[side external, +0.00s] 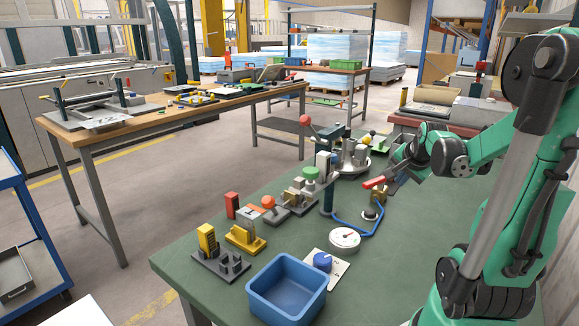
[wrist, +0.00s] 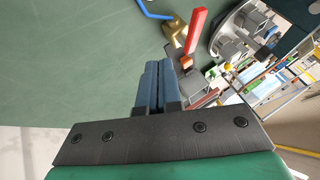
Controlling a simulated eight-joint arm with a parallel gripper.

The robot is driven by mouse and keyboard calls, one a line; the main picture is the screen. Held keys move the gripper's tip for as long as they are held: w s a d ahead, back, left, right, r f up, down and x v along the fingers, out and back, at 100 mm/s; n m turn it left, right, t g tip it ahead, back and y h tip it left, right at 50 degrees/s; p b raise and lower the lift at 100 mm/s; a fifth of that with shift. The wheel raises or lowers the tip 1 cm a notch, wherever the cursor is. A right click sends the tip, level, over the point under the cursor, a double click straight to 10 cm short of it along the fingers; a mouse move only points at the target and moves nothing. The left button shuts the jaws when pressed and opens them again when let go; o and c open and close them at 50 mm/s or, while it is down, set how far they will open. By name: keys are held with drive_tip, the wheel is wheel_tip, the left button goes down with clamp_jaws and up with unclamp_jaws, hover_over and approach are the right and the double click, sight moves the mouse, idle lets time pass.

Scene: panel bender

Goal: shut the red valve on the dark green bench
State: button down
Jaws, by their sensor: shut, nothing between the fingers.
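The valve has a long red lever (side external: 374,183) above a brass body (side external: 379,195), joined to a blue pipe (side external: 350,231) on the dark green bench (side external: 210,244). In the wrist view the red lever (wrist: 196,30) lies up and right of my fingertips, with the brass body (wrist: 174,29) just left of it. The lever points at an angle to the visible piece of pipe (wrist: 151,10). My gripper (side external: 388,181) is close by the lever in the side view. Its blue fingers (wrist: 159,66) are together and empty. Touching cannot be made out.
A round gauge (side external: 344,238), a blue bin (side external: 287,289) and a blue knob (side external: 322,261) stand in front. Bare green surface lies near my arm.

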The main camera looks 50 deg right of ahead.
sight(380, 183)
drive_tip(key=x, duration=0.7)
drive_tip(key=shift+w+d+f, duration=0.1)
drive_tip(key=shift+d+f, duration=0.05)
drive_tip(key=shift+f, duration=0.05)
drive_tip(key=shift+w+d, duration=0.2)
drive_tip(key=shift+w, duration=0.4)
drive_tip(key=shift+w+d, duration=0.2)
drive_tip(key=shift+w, duration=0.35)
drive_tip(key=shift+w+d, duration=0.3)
drive_tip(key=shift+w, duration=0.45)
